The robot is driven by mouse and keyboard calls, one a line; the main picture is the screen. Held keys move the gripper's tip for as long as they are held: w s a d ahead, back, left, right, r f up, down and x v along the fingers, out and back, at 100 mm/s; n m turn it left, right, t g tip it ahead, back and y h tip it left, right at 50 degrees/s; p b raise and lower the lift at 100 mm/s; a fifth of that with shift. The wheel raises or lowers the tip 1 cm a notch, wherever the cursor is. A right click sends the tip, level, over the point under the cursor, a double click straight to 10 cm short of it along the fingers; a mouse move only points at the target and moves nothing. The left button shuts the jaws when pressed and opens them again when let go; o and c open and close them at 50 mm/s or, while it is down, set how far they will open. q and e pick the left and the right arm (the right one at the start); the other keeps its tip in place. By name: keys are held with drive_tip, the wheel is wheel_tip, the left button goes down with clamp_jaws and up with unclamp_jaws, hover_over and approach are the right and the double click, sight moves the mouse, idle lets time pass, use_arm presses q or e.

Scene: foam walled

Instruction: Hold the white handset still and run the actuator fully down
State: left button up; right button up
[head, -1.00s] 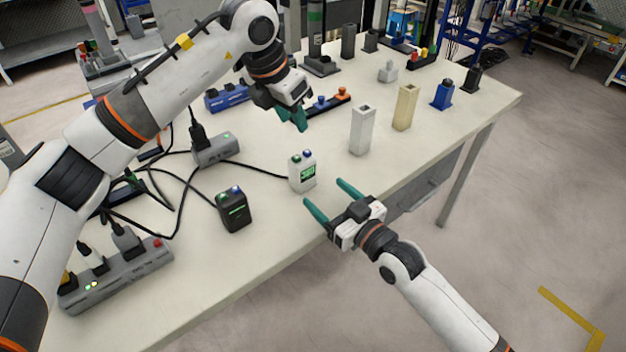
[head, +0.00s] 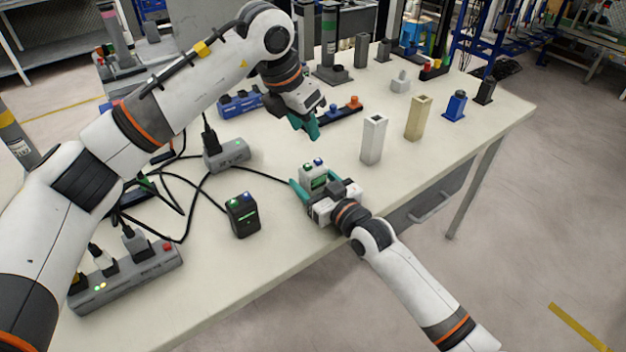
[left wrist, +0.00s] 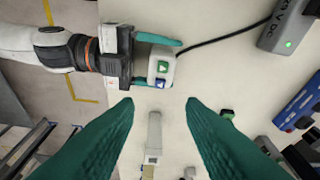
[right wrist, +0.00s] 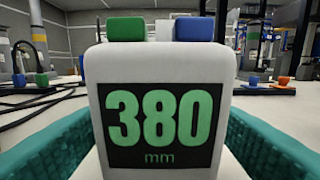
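The white handset (head: 313,174) stands upright near the table's front edge, with a green button and a blue button on top. In the right wrist view its display (right wrist: 157,127) reads 380 mm in green. My right gripper (head: 317,190) is open around the handset, one finger on each side; its left finger looks a little apart from it. My left gripper (head: 308,127) is open and empty above the table, behind the handset. In the left wrist view the handset's buttons (left wrist: 162,75) show beyond its fingertips. I cannot tell which column is the handset's actuator.
A black handset (head: 243,217) stands to the left. The white handset's cable runs to a grey box (head: 227,154). White (head: 374,140) and beige (head: 419,118) blocks stand to the right. A power strip (head: 125,275) lies front left. A dark column (head: 328,45) stands behind.

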drive_tip(key=c, duration=0.9)
use_arm(q)
clamp_jaws()
idle(0.9)
